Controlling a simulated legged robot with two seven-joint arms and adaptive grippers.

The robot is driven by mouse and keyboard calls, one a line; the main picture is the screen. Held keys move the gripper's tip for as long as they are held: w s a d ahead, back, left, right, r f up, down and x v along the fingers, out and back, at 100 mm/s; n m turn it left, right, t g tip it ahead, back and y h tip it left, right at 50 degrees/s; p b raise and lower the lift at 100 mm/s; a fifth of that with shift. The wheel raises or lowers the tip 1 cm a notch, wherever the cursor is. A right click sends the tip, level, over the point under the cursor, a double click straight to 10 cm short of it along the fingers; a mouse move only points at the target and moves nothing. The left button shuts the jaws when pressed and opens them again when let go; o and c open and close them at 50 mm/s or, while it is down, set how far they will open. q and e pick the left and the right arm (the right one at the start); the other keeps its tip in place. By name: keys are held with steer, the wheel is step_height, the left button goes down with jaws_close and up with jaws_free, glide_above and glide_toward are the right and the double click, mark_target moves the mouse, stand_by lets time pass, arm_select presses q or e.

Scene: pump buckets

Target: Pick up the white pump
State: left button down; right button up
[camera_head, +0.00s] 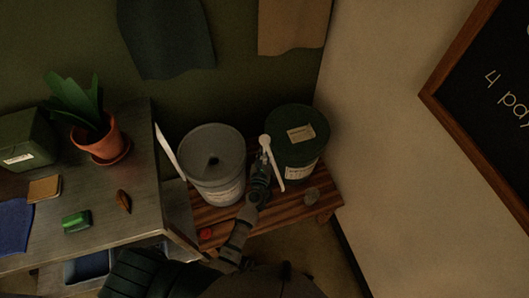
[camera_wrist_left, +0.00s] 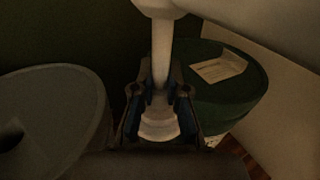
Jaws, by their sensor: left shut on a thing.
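The white pump (camera_head: 265,143) is between the grey bucket (camera_head: 215,190) and the green bucket (camera_head: 297,135) in the head view. Its pale spout or tube slants down to the right, in front of the green bucket. My left gripper (camera_head: 261,163) is shut on the pump. In the left wrist view the fingers (camera_wrist_left: 160,92) close on both sides of the white shaft (camera_wrist_left: 161,60), with the pump head at the top edge and a pale collar below. Whether the pump touches either bucket is unclear. The grey bucket's lid has a dark hole (camera_head: 213,160). My right gripper is not in view.
A long white piece (camera_head: 168,152) leans left of the grey bucket. A table (camera_head: 146,190) with a potted plant (camera_head: 100,141) stands left; a wall closes the right.

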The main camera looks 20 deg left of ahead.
arm_select(q)
step_height(320, 180, up, 3)
steer(key=shift+d+f+p, duration=0.1)
steer(key=shift+d+p, duration=0.05)
steer(key=shift+p, duration=0.7)
step_height(320, 180, up, 4)
steer(key=p, duration=0.3)
steer(key=shift+f, duration=0.1)
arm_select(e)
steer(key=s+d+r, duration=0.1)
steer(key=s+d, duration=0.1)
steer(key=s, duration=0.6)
arm_select(q)
step_height(320, 180, up, 16)
steer(key=p, duration=1.3)
step_height(320, 180, up, 5)
glide_above(265, 141)
steer(key=w, duration=0.1)
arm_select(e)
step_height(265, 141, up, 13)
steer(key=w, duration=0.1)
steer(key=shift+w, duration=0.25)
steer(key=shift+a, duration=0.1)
arm_select(q)
steer(key=shift+a+f, duration=0.1)
steer(key=shift+a, duration=0.1)
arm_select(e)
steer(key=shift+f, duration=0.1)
